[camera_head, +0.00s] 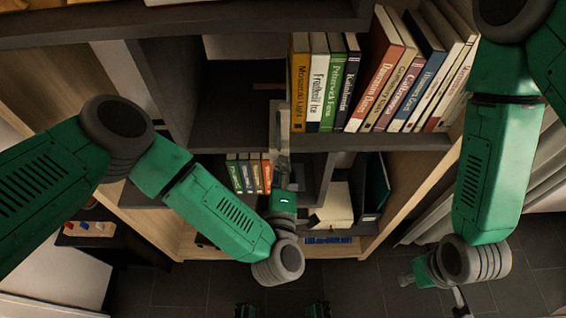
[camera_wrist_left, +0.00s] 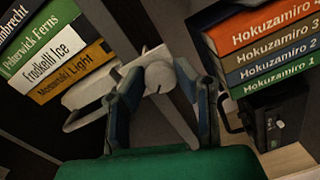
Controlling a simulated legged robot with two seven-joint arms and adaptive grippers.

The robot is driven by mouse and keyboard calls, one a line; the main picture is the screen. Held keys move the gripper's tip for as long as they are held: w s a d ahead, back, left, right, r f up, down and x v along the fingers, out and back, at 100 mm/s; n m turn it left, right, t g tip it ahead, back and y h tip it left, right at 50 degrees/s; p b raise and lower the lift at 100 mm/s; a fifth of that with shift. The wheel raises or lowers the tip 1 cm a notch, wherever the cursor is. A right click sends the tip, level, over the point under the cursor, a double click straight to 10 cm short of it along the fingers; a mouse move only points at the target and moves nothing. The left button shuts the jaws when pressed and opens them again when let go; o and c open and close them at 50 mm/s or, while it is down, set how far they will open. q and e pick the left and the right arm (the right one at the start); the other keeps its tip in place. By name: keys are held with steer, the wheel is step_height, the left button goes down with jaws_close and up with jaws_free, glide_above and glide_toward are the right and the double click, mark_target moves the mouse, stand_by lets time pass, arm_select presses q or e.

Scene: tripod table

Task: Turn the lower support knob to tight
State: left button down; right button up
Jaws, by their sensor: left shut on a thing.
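A pale support post (camera_head: 279,118) stands upright in front of the shelf in the head view. My left gripper (camera_head: 283,165) is at its lower part. In the left wrist view the left gripper (camera_wrist_left: 160,88) has its two dark fingers on either side of a pale rounded knob (camera_wrist_left: 158,74), the lower support knob, and is shut on it. The fingers hide its sides, and I cannot tell how tight it is. My right arm hangs at the right of the head view; its gripper (camera_head: 406,279) is small and dark there, and its jaws cannot be made out.
A bookshelf (camera_head: 253,131) stands close behind the post. A side table (camera_head: 108,240) is at the lower left. The dark tiled floor (camera_head: 360,290) shows free room in front.

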arm_select(q)
steer(key=shift+s+a+f+m+y+p, duration=0.15)
steer(key=shift+m+p, duration=0.1)
steer(key=shift+m, duration=1.2)
steer(key=shift+w+f+m+y+p, duration=0.1)
steer(key=shift+m+y+p, duration=0.1)
steer(key=shift+m, duration=1.2)
steer(key=shift+s+a+f+m+y+p, duration=0.15)
steer(key=shift+m+p, duration=0.1)
steer(key=shift+m, duration=1.2)
steer(key=shift+w, duration=0.1)
